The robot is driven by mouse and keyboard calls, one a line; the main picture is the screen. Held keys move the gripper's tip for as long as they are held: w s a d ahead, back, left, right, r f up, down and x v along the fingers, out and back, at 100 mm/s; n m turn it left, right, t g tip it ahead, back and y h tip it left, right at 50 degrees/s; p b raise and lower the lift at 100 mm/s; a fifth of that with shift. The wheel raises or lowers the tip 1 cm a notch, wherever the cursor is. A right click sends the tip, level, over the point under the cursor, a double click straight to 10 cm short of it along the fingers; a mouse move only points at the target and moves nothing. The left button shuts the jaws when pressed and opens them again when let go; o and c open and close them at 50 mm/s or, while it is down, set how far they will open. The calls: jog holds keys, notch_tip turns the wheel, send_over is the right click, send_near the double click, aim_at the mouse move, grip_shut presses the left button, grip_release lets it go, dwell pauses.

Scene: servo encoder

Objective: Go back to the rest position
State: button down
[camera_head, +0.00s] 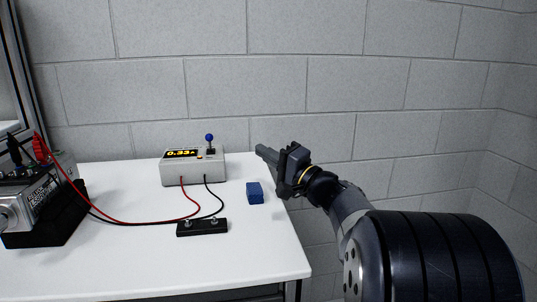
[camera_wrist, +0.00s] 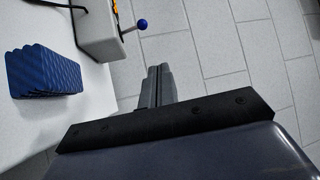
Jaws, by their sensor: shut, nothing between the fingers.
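My gripper (camera_head: 268,154) is shut and empty, raised near the right edge of the white table in the head view. In the wrist view its two fingers (camera_wrist: 158,84) lie together, with grey floor tiles behind them. A blue ribbed block (camera_head: 255,193) stands on the table near its right edge, apart from my gripper. The block also shows at the left of the wrist view (camera_wrist: 42,72). My arm reaches in from the lower right of the head view.
A meter box (camera_head: 193,169) with a lit display and a blue-knobbed lever (camera_head: 210,143) stands at the back of the table (camera_head: 150,260). Red and black wires run left to a grey device (camera_head: 38,195). A black terminal strip (camera_head: 202,227) lies in front. A block wall is behind.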

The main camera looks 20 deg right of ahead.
jog(key=shift+s+d, duration=0.15)
jog(key=shift+s, duration=0.2)
jog(key=shift+w, duration=0.1)
jog(key=w+a+r+m+g+h+p, duration=0.1)
jog(key=w+a+m+g+p, duration=0.1)
jog(key=w+p, duration=1.7)
jog(key=a+m+p, duration=0.1)
jog(key=a+p, duration=0.1)
jog(key=p, duration=0.3)
jog(key=shift+a+r+g+h, duration=0.15)
jog(key=shift+r+g+h, duration=0.05)
jog(key=shift+g+h, duration=0.2)
dwell(0.4)
jog(key=shift+w+p, duration=0.2)
jog(key=shift+p, duration=0.2)
jog(key=p, duration=0.4)
jog(key=w+g+p, duration=0.1)
jog(key=p, duration=0.3)
jog(key=shift+w+a+f+m+h, duration=0.15)
jog(key=shift+a+f+m+h, duration=0.15)
jog(key=shift+f+m, duration=0.1)
jog(key=shift+s+d+f+b, duration=0.1)
jog(key=shift+s+d+b, duration=0.65)
jog(key=shift+s+d, duration=0.15)
